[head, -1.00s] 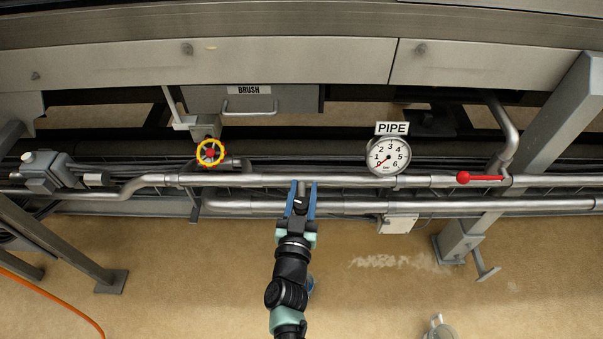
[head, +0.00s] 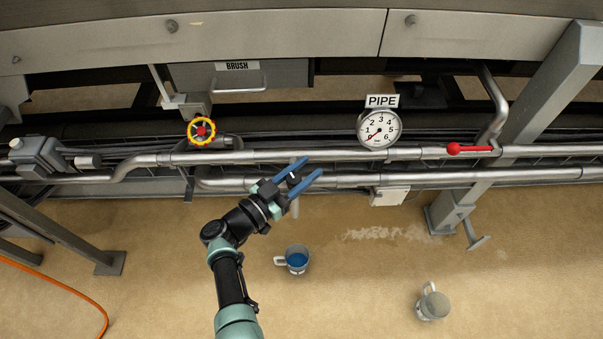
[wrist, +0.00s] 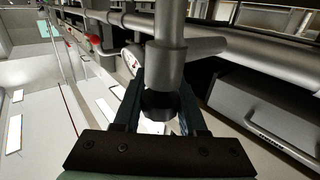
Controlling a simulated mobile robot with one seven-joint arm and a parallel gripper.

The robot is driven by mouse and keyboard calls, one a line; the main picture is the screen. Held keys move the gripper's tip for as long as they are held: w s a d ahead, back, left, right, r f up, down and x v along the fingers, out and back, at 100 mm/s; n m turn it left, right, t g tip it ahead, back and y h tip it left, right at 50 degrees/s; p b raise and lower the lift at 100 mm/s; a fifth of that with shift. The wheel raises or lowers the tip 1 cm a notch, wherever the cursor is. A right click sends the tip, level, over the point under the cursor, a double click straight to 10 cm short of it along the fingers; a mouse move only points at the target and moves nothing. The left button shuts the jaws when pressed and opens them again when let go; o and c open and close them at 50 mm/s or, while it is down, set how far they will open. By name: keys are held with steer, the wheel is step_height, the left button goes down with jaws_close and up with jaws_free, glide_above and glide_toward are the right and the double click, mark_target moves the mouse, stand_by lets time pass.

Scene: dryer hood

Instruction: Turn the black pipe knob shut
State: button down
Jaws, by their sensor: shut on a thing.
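The black pipe knob (wrist: 160,103) shows in the wrist view as a short dark cylinder at the end of a grey pipe stub (wrist: 165,60). My gripper (wrist: 161,92) has one finger on each side of it and is shut on it. In the head view my gripper (head: 313,167) has blue fingers and reaches up and right at the lower pipe, left of centre. The knob (head: 293,179) shows there only as a small dark patch between the fingers, mostly hidden.
A gauge (head: 379,129) under a PIPE sign (head: 381,101), a red lever (head: 468,149) and a yellow handwheel (head: 201,131) sit along the pipes (head: 350,154). A grey post (head: 540,110) is at right.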

steer(key=m+g+h+b, duration=0.2)
steer(key=g+b, duration=0.1)
steer(key=b, duration=0.1)
steer(key=s+m+g+h+b, duration=0.1)
steer(key=m+g+h+b, duration=0.1)
steer(key=m+g+b, duration=0.1)
steer(key=shift+s+d+g+b, duration=0.1)
steer(key=shift+d+g+b, duration=0.1)
steer(key=shift+g+b, duration=0.55)
steer(key=shift+m+b, duration=0.3)
steer(key=shift+b, duration=0.05)
steer(key=shift+r, duration=0.1)
steer(key=shift+c, duration=2.3)
jaws_free()
steer(key=shift+s, duration=0.1)
steer(key=b+v, duration=0.4)
steer(key=v, duration=0.9)
